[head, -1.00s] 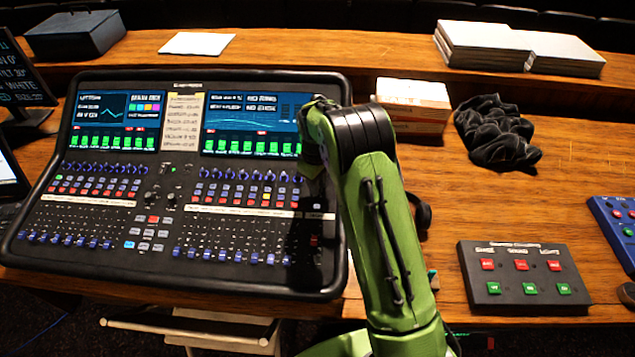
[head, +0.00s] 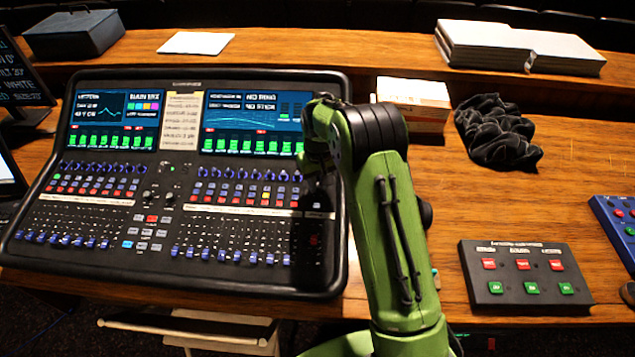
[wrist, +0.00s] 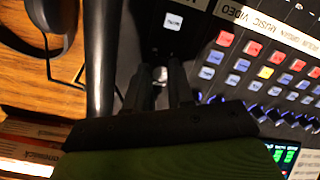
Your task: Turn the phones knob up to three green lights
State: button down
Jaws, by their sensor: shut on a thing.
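The mixing desk (head: 100,215) fills the left and middle of the head view, a black console with two lit screens, rows of blue knobs, coloured buttons and faders. In the wrist view my gripper (wrist: 158,78) points at the desk's black panel near its edge, its dark fingers shut on a small grey knob (wrist: 160,74), which I take to be the phones knob. The fingers cover most of it and I can read no label on it. A white-lit button (wrist: 173,21) sits just beyond it. My arm hides this part of the desk in the head view, and no green lights beside the knob can be made out.
A button box (head: 520,275) with red and green buttons lies to the right on the wooden table (head: 410,210). Black headphones (wrist: 45,20) lie beside the desk's edge in the wrist view.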

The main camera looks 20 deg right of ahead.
jog(key=m, duration=0.5)
jog(key=shift+b, duration=0.4)
jog(key=shift+m, duration=0.3)
jog(key=c, duration=1)
grip_release()
jog(key=shift+r, duration=0.1)
jog(key=r, duration=0.5)
jog(key=r+p, duration=0.1)
jog(key=r, duration=0.4)
jog(key=s+r+p, duration=0.1)
jog(key=r, duration=0.4)
jog(key=shift+d+r, duration=0.25)
jog(key=shift+r, duration=0.05)
